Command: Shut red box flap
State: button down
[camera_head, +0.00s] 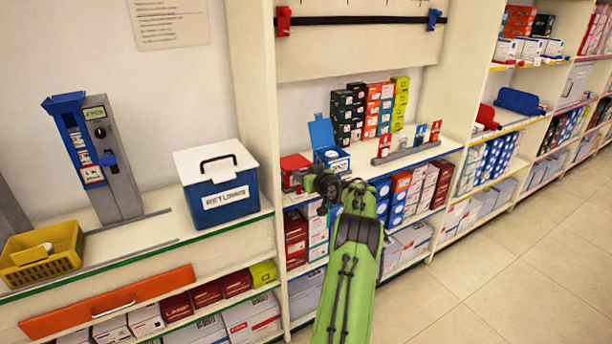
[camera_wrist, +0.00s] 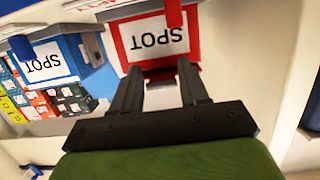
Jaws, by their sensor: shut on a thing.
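The red box (camera_head: 291,168) stands on the middle shelf, left of the open blue box, with my gripper (camera_head: 327,186) at its right front. Its top looks red and low in the head view, and the arm hides part of it. In the wrist view the red box (camera_wrist: 158,38) fills the top middle, with a white SPOT label upside down and a red tab over it. My gripper (camera_wrist: 160,72) has its two dark fingers at the box's red edge, shut on it with a gap between them. I cannot tell whether they hold the flap or the rim.
The blue box (camera_head: 331,158), its flap standing up, is just right of the red one; it also shows in the wrist view (camera_wrist: 52,62). Stacked small cartons (camera_head: 370,112) stand behind. A white-lidded blue case (camera_head: 218,190) is on the left counter. Floor at right is clear.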

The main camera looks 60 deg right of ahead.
jog(key=c, duration=0.9)
grip_release()
jog(key=shift+w+r, duration=0.2)
jog(key=shift+r, duration=0.05)
jog(key=shift+o, duration=0.7)
jog(key=shift+f, duration=0.1)
jog(key=p+v, duration=0.1)
jog(key=v, duration=1.4)
jog(key=shift+s+p, duration=0.3)
jog(key=shift+s, duration=0.05)
jog(key=shift+a, duration=0.15)
